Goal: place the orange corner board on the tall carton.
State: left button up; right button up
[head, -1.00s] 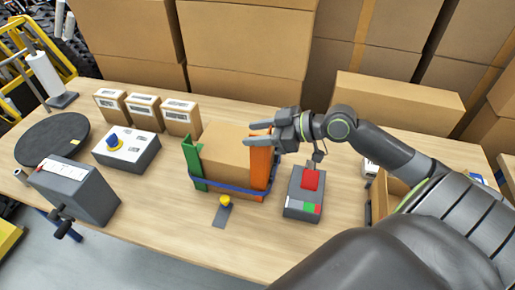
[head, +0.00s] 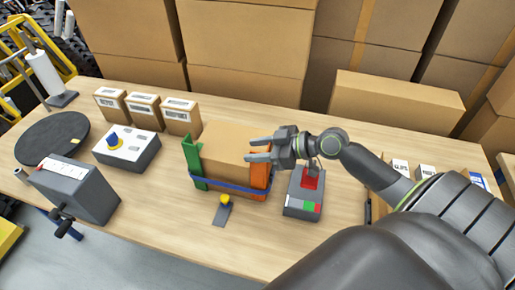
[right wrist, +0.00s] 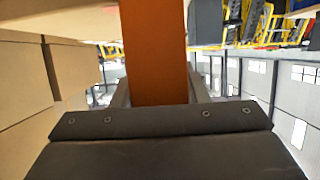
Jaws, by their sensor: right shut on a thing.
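The orange corner board (head: 260,178) stands upright at the right front corner of the tall carton (head: 230,148); whether it touches the carton is hard to tell. My right gripper (head: 258,148) is at the board's upper end, shut on it. In the right wrist view the orange board (right wrist: 153,45) runs between the two fingers (right wrist: 155,92). A green corner board (head: 194,162) stands at the carton's left front corner. A blue strap (head: 230,187) runs across the carton's lower front. My left gripper is not in view.
A grey box with a red button (head: 305,190) stands right of the carton. A yellow-knobbed piece (head: 224,202) lies in front. A white-topped control box (head: 127,148), small cartons (head: 144,110) and a dark disc (head: 52,138) are to the left. Bare table (head: 165,225) lies at the front left.

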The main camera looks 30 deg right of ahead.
jog(key=shift+f+b, duration=0.5)
jog(key=o, duration=1.3)
jog(key=shift+o, duration=0.2)
jog(key=shift+r, duration=0.1)
